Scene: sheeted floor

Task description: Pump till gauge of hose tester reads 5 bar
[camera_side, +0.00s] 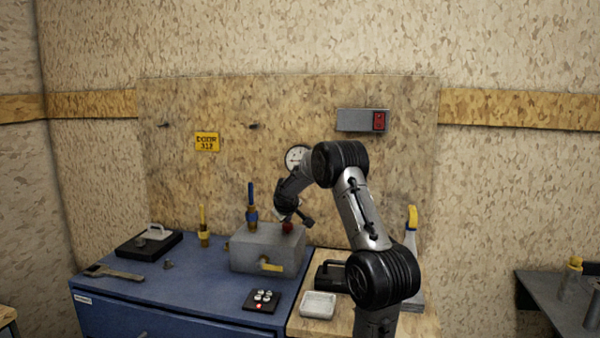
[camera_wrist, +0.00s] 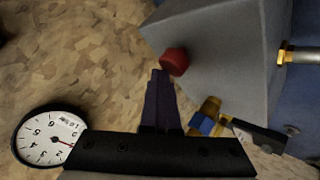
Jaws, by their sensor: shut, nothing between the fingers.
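The hose tester is a grey box (camera_side: 268,248) on the blue bench. A red knob (camera_side: 288,227) is on its top and also shows in the wrist view (camera_wrist: 175,62). A blue-and-brass upright fitting (camera_side: 252,205) stands at its top left. My gripper (camera_side: 289,217) is shut and empty, just above the red knob. In the wrist view its dark fingertips (camera_wrist: 160,76) are close beside the knob; I cannot tell whether they touch. The round white gauge (camera_side: 296,157) is partly behind my arm. In the wrist view the gauge (camera_wrist: 50,138) looks rotated, its red needle toward lower right; the exact reading is unclear.
A black button pad (camera_side: 262,300), a pale tray (camera_side: 318,305) and a black case (camera_side: 332,276) are nearby. A wrench (camera_side: 113,272) lies at left. A red switch (camera_side: 379,121) is on the back board.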

